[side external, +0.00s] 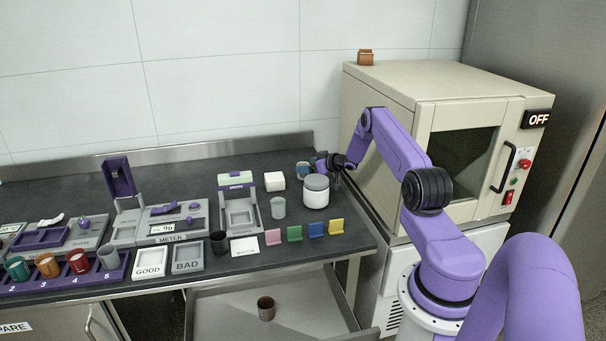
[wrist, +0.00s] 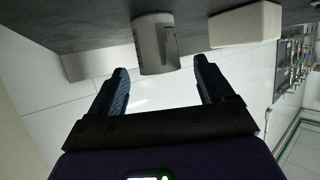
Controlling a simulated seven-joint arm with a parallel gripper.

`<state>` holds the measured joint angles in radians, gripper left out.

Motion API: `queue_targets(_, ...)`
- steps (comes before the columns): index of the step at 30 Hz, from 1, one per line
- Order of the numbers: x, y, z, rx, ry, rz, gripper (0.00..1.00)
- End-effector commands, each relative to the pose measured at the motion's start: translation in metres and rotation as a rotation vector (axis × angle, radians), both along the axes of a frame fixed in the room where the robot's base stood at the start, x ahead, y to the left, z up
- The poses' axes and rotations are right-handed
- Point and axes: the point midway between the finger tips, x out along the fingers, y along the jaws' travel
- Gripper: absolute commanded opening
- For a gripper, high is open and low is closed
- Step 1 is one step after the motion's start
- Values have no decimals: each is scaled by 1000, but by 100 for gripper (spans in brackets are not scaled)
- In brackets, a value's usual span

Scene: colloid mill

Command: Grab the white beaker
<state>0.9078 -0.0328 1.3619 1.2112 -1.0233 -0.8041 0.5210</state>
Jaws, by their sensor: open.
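The white beaker (wrist: 157,45) shows in the wrist view as a pale cylinder with dark markings on its side. That view is upside down, with the counter along the top. My gripper (wrist: 161,70) is open, with one blue finger to each side of the beaker's line. The beaker appears just beyond the fingertips, and I see no contact. In the side view my gripper (side external: 308,168) is low over the back right of the counter, behind a white jar with a grey lid (side external: 316,196). The beaker is hard to make out there among the fingers.
A white block (side external: 274,181) lies left of my gripper; it also shows in the wrist view (wrist: 245,26). A grey translucent cup (side external: 278,208) stands in front of the block. A beige oven (side external: 400,85) stands at the right. Coloured small blocks (side external: 294,233) line the counter's front.

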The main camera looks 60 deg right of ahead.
Motion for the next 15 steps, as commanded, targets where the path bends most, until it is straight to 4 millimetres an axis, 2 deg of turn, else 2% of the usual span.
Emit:
queue_targets(7,23,-3,-9,-1,-1,3,81)
queue_targets(15,31,-4,-12,0,0,1,81)
